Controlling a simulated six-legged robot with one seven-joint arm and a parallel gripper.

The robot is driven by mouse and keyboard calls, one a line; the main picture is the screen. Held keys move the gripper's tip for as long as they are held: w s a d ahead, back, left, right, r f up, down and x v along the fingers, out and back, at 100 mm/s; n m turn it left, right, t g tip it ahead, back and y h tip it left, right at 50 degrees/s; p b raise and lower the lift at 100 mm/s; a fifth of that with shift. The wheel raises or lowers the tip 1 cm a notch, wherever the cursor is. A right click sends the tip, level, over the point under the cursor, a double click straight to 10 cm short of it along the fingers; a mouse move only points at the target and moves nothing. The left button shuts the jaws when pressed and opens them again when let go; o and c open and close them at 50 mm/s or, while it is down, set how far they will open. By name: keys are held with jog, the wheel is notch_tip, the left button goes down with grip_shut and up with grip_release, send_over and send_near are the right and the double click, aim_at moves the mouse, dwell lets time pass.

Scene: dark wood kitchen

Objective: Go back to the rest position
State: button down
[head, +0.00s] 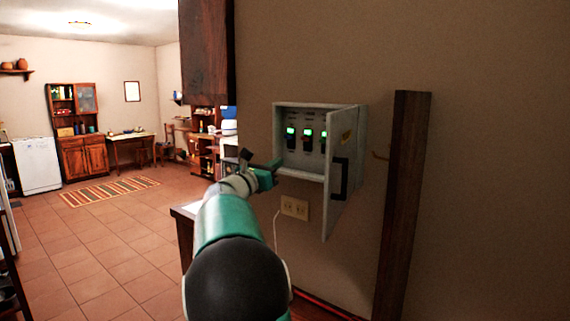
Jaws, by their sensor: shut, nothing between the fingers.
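My arm reaches forward from the bottom middle of the head view. My gripper (268,170) is at its far end, in front of the lower left side of a wall box. It looks small and dark, is shut, and nothing shows between its fingers. I cannot tell whether it touches the box. The white electrical box (310,108) is on the brown wall. Its door (345,165) stands open to the right and has a dark handle (340,180). Inside are three switches (307,138) with lit green parts.
A wall outlet (294,208) with a white cord is below the box. A dark wooden post (402,200) stands to the right, and a counter edge (186,210) is beside my arm. The tiled floor (95,250) at the left is open, with a striped rug (110,190) farther back.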

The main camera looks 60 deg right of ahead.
jog(key=shift+s+a+r, duration=0.1)
jog(key=shift+s+a, duration=0.05)
jog(key=shift+a, duration=0.15)
jog(key=shift+a, duration=0.1)
dwell(0.3)
